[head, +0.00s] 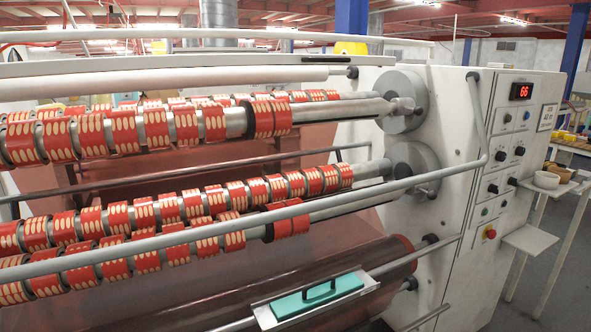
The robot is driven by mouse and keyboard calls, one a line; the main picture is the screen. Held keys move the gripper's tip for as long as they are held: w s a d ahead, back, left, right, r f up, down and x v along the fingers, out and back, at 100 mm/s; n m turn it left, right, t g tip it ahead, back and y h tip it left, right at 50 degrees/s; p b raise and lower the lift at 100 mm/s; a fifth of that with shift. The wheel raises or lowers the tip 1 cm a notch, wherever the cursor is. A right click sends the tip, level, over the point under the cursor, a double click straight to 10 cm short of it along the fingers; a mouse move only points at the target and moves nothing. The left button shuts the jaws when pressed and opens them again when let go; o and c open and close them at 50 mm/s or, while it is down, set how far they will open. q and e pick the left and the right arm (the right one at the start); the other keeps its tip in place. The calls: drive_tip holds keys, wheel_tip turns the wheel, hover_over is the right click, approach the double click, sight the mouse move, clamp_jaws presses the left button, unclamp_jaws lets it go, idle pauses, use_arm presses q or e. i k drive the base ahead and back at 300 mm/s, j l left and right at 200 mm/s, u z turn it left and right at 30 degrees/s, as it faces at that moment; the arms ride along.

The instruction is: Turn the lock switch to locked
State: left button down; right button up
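The control panel (500,165) is on the white end housing at the right of the head view. It carries several small black knobs; the larger ones are an upper knob (520,151), a middle knob (512,181) and a lower left knob (493,189). I cannot tell which of them is the lock switch, and their settings are too small to read. Neither of my grippers shows in the head view.
A red digital display (521,91) tops the panel, and a red button (490,234) is low on it. A grey rail (300,208) crosses before the shafts with red rolls.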

sight(492, 188)
drive_tip(key=k+j+z, duration=0.1)
drive_tip(key=z, duration=1.15)
drive_tip(key=i+l+u, duration=0.1)
drive_tip(key=i+l, duration=0.4)
drive_tip(key=i+l+u, duration=0.15)
drive_tip(key=l, duration=0.25)
drive_tip(key=i+l, duration=0.3)
drive_tip(key=i+l+u, duration=0.15)
drive_tip(key=l, duration=0.2)
drive_tip(key=i+l+u, duration=0.1)
drive_tip(key=i+l, duration=0.35)
drive_tip(key=l, duration=0.3)
drive_tip(key=i+l+u, duration=0.15)
drive_tip(key=l, duration=0.2)
